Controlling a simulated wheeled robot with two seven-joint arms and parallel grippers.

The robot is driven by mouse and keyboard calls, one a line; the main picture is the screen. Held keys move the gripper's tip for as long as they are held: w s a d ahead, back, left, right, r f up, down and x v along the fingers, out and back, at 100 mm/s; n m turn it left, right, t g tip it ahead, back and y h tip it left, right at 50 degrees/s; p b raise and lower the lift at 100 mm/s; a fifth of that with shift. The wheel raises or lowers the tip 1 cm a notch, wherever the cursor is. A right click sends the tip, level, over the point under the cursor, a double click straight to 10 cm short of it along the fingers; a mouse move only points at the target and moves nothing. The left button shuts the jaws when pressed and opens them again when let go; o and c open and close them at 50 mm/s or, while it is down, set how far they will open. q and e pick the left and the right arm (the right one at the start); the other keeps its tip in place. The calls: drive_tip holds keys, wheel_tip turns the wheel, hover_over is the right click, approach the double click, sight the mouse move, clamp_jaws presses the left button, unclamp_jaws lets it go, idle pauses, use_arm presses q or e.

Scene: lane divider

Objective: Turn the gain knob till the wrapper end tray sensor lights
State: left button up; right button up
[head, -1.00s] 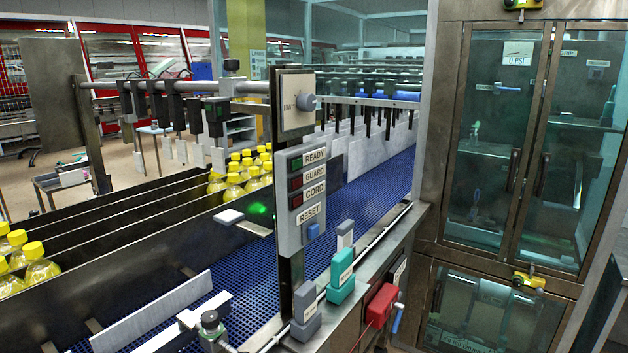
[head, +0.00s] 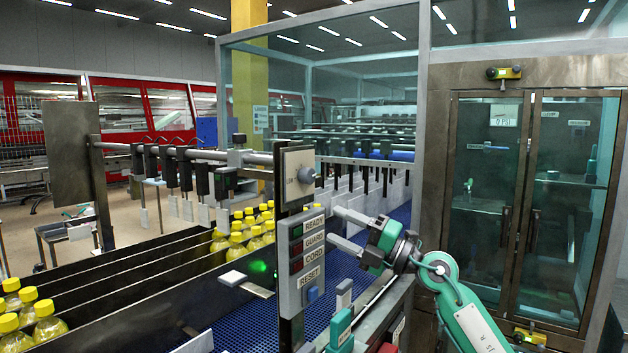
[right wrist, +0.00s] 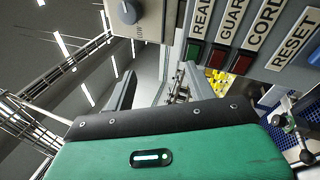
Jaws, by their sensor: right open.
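The gain knob (head: 306,175) is a round grey knob on a pale plate (head: 296,160) high on a dark post beside the conveyor. It also shows at the top of the right wrist view (right wrist: 129,12). My right gripper (head: 336,228), green with grey fingers, is open and empty, right of the post and below the knob, apart from it. Dark sensor bodies (head: 222,183) hang from a rail left of the post; one carries a small green light. A green glow (head: 258,266) shows beside a white block below. I cannot tell which is the end tray sensor. My left gripper is out of view.
A button box (head: 302,262) with READY, GUARD, CORD and RESET labels sits below the knob plate, close to my right gripper. Yellow-capped bottles (head: 245,228) stand in lanes at left. A teal block (head: 340,328) stands on the front edge. Glass-doored cabinets (head: 485,190) stand at right.

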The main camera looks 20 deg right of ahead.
sight(312, 177)
drive_tip(key=s+d+r+n+h, duration=0.1)
drive_tip(key=d+r+n+h, duration=0.1)
drive_tip(key=d+r+h, duration=0.5)
drive_tip(key=w+a+p, duration=0.2)
drive_tip(key=w+a, duration=0.1)
drive_tip(key=w+a+r+y+p, duration=0.1)
drive_tip(key=w+a+p, duration=0.1)
drive_tip(key=w+a, duration=0.1)
drive_tip(key=w+a+r+y+p, duration=0.1)
drive_tip(key=w+a+p, duration=0.2)
drive_tip(key=shift+w+a+r+g, duration=0.25)
drive_tip(key=shift+w+a+g, duration=0.05)
drive_tip(key=shift+w+a, duration=0.1)
drive_tip(key=shift+w+a+f, duration=0.15)
drive_tip(key=shift+w+a, duration=0.05)
drive_tip(key=shift+w, duration=0.15)
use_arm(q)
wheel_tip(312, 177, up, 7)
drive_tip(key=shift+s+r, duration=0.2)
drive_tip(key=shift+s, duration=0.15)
use_arm(e)
drive_tip(key=c, duration=1)
